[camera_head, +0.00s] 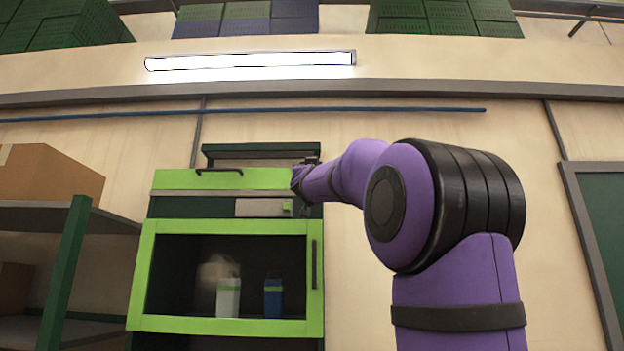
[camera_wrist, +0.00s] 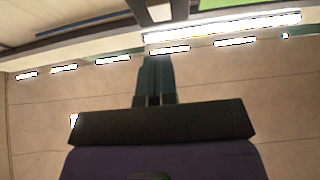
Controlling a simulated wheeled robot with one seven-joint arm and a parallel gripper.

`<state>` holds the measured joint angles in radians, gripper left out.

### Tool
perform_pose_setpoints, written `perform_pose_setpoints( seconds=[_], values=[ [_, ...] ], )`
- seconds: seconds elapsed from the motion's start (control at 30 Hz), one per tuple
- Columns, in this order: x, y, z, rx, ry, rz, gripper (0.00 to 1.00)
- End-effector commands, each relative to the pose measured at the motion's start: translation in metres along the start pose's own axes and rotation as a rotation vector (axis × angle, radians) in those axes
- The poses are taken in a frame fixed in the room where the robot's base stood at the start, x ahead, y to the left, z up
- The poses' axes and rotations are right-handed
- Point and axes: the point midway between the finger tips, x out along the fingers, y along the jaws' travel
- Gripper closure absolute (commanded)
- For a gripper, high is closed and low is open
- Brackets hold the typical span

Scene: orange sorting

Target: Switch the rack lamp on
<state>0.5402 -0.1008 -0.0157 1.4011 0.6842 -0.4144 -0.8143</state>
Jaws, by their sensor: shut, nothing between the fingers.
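The green rack cabinet (camera_head: 145,270) stands against the wall in the head view. A dark bar (camera_head: 262,151), perhaps the rack lamp, runs along its top; no glow shows on it. Below the upper green panel (camera_head: 175,180) is a grey plate (camera_head: 262,208) with a small green piece (camera_head: 287,207), perhaps the switch. My gripper (camera_head: 300,183) is at the cabinet's upper right corner, close to this piece; contact cannot be told. In the wrist view its dark fingers (camera_wrist: 155,85) are together and empty.
A white bottle (camera_head: 228,297) and a blue one (camera_head: 273,298) stand behind the cabinet's framed door (camera_head: 314,262). A shelf (camera_head: 65,216) with a cardboard box (camera_head: 48,177) is at left. A lit tube (camera_head: 250,61) hangs above. Bright strips (camera_wrist: 225,26) show in the wrist view.

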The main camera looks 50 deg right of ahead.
Motion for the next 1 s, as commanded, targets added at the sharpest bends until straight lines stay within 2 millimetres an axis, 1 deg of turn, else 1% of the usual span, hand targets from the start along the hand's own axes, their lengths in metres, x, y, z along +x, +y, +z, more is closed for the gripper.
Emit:
perform_pose_setpoints(
  seconds=[0.03,0.07,0.1,0.3,0.5,0.8,0.87,1.0],
  values=[
    [0.01,0.0,0.001,-0.001,0.0,0.001,1.0],
    [0.014,0.0,0.001,-0.002,0.0,0.0,1.0],
    [0.019,0.0,0.006,-0.003,-0.002,0.0,1.0],
    [0.035,0.0,0.022,-0.002,-0.001,0.0,1.0],
    [0.041,0.0,0.028,-0.001,0.0,-0.001,1.0],
    [0.041,-0.001,0.029,0.0,0.0,-0.001,1.0],
    [0.043,-0.001,0.032,-0.001,-0.001,-0.001,1.0],
    [0.05,-0.002,0.043,-0.001,-0.002,-0.003,1.0]
  ],
)
